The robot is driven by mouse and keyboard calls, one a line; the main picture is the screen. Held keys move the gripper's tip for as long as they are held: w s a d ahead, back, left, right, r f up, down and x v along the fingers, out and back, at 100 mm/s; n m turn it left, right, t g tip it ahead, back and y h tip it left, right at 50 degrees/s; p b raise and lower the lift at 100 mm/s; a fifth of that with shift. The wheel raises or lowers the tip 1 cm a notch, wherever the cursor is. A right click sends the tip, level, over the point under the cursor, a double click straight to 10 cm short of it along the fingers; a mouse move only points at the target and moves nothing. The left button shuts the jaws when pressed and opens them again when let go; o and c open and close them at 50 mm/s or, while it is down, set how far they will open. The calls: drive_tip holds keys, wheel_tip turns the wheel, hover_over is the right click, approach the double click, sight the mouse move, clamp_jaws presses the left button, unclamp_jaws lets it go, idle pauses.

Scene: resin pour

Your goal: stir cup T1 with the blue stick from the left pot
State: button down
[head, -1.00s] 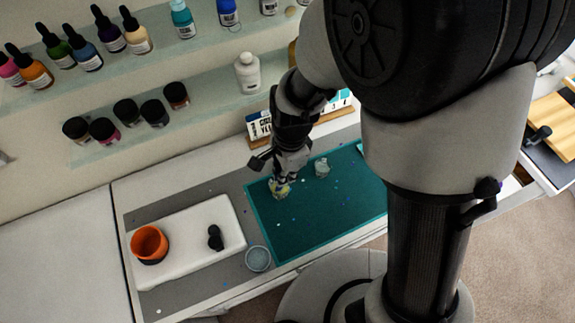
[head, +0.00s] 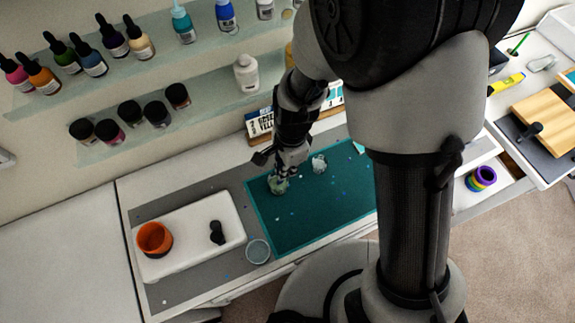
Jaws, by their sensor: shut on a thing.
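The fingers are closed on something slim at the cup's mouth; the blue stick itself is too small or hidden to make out. A second clear cup (head: 319,164) stands to the right on the mat. No label is readable on either cup, so I cannot tell which is T1. No pot of sticks can be made out for certain.
A white tray (head: 180,262) at left holds an orange cup (head: 154,239) and a small black object (head: 217,233). A clear round dish (head: 258,251) sits by the mat's left corner. A calendar-like card (head: 260,123) stands behind. Shelves of bottles (head: 246,73) line the wall.

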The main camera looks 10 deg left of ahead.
drive_tip(key=r+p, duration=0.4)
drive_tip(key=d+r+p, duration=0.1)
drive_tip(key=r+p, duration=0.1)
drive_tip(key=r, duration=0.1)
drive_tip(key=shift+w+d+r, duration=0.1)
drive_tip(key=shift+w, duration=0.3)
idle(0.5)
wheel_tip(320, 180, up, 5)
drive_tip(key=p, duration=0.5)
idle(0.4)
